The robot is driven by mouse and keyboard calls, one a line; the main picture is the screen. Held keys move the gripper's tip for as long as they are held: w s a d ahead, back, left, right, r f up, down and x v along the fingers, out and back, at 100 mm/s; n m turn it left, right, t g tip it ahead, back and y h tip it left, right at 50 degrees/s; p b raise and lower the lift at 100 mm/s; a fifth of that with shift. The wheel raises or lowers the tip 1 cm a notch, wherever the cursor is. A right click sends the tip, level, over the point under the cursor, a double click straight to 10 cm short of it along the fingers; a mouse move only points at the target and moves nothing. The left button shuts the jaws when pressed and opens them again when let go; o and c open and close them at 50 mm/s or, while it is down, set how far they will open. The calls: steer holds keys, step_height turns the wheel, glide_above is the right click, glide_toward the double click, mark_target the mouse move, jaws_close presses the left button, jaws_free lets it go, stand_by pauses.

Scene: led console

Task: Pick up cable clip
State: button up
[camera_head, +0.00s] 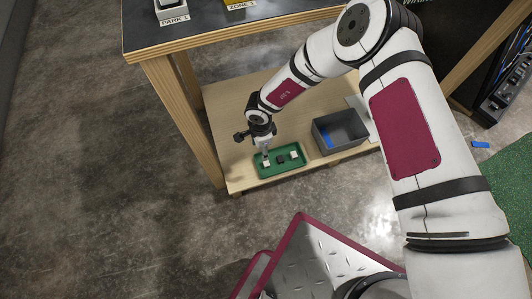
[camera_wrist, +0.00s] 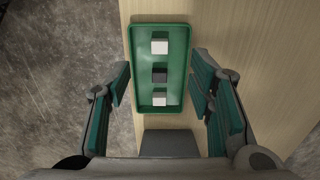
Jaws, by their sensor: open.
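A green tray (camera_head: 262,176) lies on the low wooden shelf; it also shows in the wrist view (camera_wrist: 139,60). In it lie three small blocks in a row: a white one (camera_wrist: 159,46), a dark one (camera_wrist: 159,75) and another white one (camera_wrist: 159,99). I cannot tell by looks which of them is the cable clip. My gripper (camera_head: 265,153) points down over the left end of the tray. In the wrist view my gripper (camera_wrist: 160,92) is open and empty, its green-padded fingers on either side of the tray, nearest the lower white block.
A grey bin (camera_head: 352,140) with a blue item inside stands right of the tray on the shelf (camera_head: 235,110). A table with a dark top (camera_head: 210,30) and wooden legs (camera_head: 185,110) rises above and behind. A blue piece (camera_head: 480,144) lies on the floor at right.

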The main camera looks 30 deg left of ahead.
steer(key=b, duration=0.3)
glide_above(265, 163)
steer(key=f, duration=0.8)
steer(key=shift+s+a+f, duration=0.3)
steer(key=shift+s+a, duration=0.05)
steer(key=shift+s, duration=0.05)
steer(key=shift+w+d+f+b, duration=0.1)
steer(key=shift+f+b, duration=0.5)
steer(key=shift+f, duration=0.3)
steer(key=shift+w+d+f+b, duration=0.1)
steer(key=shift+d+f+b, duration=0.05)
steer(key=shift+f+b, duration=0.6)
steer(key=shift+w+d+f+b, duration=0.1)
steer(key=shift+f+b, duration=0.35)
steer(key=shift+f, duration=0.55)
steer(key=c, duration=0.9)
